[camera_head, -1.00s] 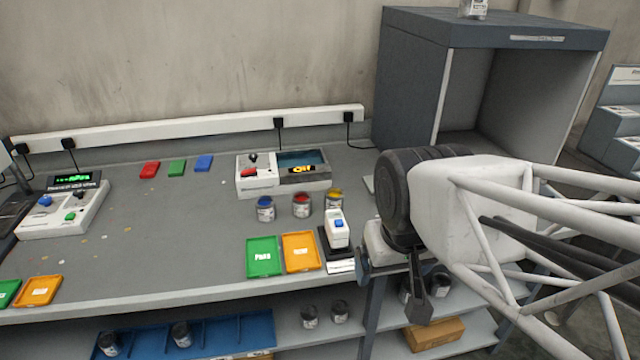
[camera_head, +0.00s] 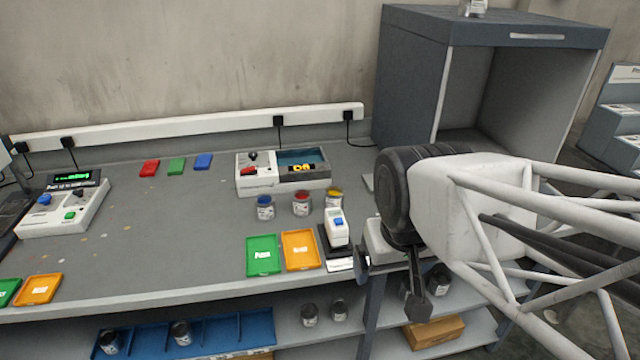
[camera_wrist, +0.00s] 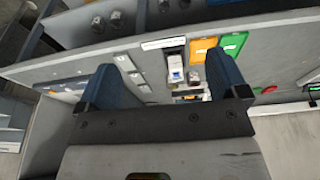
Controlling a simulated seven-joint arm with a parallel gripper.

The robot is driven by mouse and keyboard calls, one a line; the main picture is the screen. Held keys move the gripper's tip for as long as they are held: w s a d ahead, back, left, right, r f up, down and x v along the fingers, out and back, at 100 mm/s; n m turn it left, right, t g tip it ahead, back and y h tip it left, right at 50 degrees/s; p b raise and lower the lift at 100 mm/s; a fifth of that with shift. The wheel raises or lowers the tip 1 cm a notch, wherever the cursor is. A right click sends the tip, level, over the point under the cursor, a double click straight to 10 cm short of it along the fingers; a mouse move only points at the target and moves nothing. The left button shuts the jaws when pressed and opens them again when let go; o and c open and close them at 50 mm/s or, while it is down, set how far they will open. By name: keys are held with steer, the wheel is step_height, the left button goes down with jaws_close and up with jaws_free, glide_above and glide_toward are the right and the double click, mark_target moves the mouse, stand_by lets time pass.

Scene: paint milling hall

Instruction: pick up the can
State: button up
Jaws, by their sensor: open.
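Three small open cans stand upright in a row on the grey bench: a blue-topped can (camera_head: 265,209), a red-topped can (camera_head: 302,206) and a yellow-topped can (camera_head: 333,199). The yellow-topped one is partly hidden by a white device. Nothing shows which can is meant. My gripper (camera_head: 414,300) hangs at the bench's front right, to the right of the cans and apart from them. In the wrist view my gripper (camera_wrist: 170,88) has its two blue fingers wide apart with nothing held between them. The bench and the white device show beyond the fingers.
A green tray (camera_head: 263,270), an orange tray (camera_head: 301,236) and the white device with a blue button (camera_head: 337,229) lie in front of the cans. A white unit (camera_head: 255,188) stands behind them. More cans, such as one grey can (camera_head: 309,315), stand on the lower shelf.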

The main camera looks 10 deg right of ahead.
steer(key=n+g, duration=0.2)
steer(key=n, duration=0.8)
glide_above(334, 187)
steer(key=s+a, duration=0.2)
steer(key=s, duration=1.2)
step_height(334, 187, down, 6)
steer(key=w+d+f+n, duration=0.1)
steer(key=w+f+n, duration=0.3)
steer(key=w+f, duration=0.5)
steer(key=w, duration=0.3)
steer(key=shift+d+g, duration=0.2)
steer(key=shift+g, duration=0.1)
steer(key=shift+s+f, duration=0.1)
steer(key=shift+f, duration=0.1)
steer(key=shift+f, duration=1.2)
steer(key=shift+f, duration=0.1)
